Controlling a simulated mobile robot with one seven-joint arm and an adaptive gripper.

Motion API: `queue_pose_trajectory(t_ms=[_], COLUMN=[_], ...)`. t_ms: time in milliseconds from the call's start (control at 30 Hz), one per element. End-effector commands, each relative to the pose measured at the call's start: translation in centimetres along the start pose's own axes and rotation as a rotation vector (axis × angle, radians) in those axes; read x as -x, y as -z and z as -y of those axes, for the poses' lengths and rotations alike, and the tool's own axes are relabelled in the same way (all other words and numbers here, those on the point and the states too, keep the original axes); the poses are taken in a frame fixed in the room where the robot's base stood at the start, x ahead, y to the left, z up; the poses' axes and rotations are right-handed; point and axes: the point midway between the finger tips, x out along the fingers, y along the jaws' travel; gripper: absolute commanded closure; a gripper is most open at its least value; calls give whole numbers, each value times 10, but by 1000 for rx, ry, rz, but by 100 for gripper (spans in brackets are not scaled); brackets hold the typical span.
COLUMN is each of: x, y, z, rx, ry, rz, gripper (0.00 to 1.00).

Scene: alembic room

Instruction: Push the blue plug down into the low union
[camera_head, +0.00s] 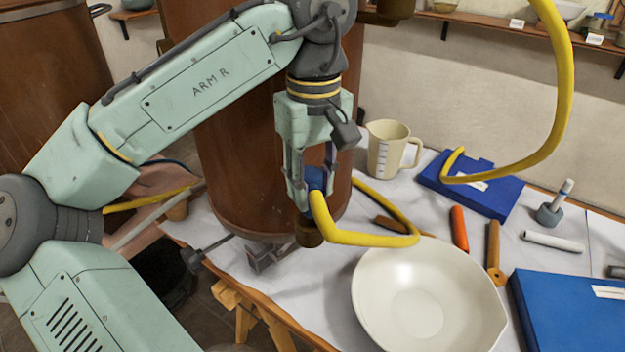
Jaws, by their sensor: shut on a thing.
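The blue plug (316,178) is on the end of a thick yellow hose (350,237), in the middle of the view in front of the copper vessel. My gripper (312,190) points down and is shut on the blue plug, with a finger on either side. The low union looks to be the short dark brass-brown fitting (308,234) low on the vessel's front, just below the plug. The hose and fingers hide where plug and union meet, so I cannot tell whether they touch.
The copper vessel (235,150) stands right behind my gripper. A white bowl (385,300) lies close to the right, with a measuring jug (388,150), blue cases (575,315) and several tools on the cloth-covered table. The yellow hose loops across the upper right.

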Motion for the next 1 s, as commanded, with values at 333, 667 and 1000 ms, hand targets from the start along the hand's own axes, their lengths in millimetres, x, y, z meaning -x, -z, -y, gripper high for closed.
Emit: queue_pose_trajectory(t_ms=[333, 667, 1000], x=[-5, -9, -13], y=[0, 0, 0], z=[0, 0, 0], rx=[0, 0, 0], ry=[0, 0, 0], rz=[1, 1, 0], gripper=[99, 99, 99])
